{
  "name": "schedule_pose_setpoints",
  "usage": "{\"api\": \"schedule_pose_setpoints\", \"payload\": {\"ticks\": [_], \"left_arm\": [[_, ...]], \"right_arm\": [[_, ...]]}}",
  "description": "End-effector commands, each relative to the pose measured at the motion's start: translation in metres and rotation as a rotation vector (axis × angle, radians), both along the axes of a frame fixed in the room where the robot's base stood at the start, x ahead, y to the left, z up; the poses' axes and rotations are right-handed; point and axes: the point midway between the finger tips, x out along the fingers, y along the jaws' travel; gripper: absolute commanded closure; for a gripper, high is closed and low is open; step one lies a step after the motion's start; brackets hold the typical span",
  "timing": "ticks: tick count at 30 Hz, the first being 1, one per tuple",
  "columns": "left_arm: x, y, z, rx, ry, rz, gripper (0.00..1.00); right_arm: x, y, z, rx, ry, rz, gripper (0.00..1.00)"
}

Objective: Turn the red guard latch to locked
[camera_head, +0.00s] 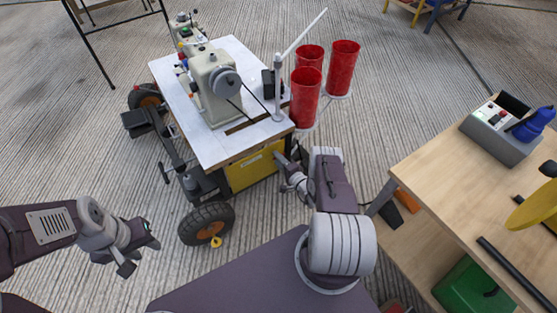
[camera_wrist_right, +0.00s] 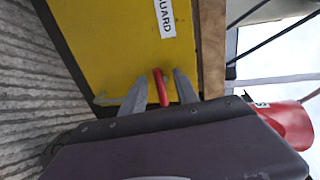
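The red guard latch (camera_wrist_right: 161,88) is a short red handle on the yellow panel (camera_wrist_right: 105,45), beside a white label (camera_wrist_right: 164,18) reading GUARD. My right gripper (camera_wrist_right: 160,84) is open, with one finger on each side of the latch and small gaps showing. Whether either finger touches it I cannot tell. In the head view my right gripper (camera_head: 282,164) is at the yellow panel (camera_head: 248,170) under the sewing table, and the latch is hidden there. My left gripper (camera_head: 138,254) is open and empty, above the floor at lower left.
The sewing machine (camera_head: 213,84) stands on the wheeled white-topped table (camera_head: 245,50). Red cups (camera_head: 306,97) stand on a holder at its right. A wheel (camera_head: 206,223) is near my left gripper. A wooden workbench (camera_head: 440,165) is at the right.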

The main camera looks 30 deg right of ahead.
Motion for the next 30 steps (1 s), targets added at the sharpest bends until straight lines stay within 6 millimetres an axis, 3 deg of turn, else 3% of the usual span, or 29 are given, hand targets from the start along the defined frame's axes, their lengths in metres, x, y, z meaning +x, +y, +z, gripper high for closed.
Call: {"api": "schedule_pose_setpoints", "payload": {"ticks": [7, 13, 18, 30], "left_arm": [[0.0, 0.0, 0.029, 0.0, 0.0, 0.0, 0.64], [0.0, 0.0, 0.041, 0.0, 0.0, 0.0, 0.64], [0.0, 0.0, 0.042, 0.0, 0.0, 0.0, 0.64], [0.0, 0.0, 0.041, 0.0, 0.0, 0.0, 0.64]], "right_arm": [[-0.046, -0.005, 0.014, 0.004, 0.004, -0.007, 0.64], [-0.08, -0.007, 0.018, 0.002, 0.003, -0.005, 0.64], [-0.088, -0.006, 0.018, 0.001, 0.001, 0.0, 0.64], [-0.088, -0.007, 0.017, 0.001, 0.001, 0.0, 0.64]]}}
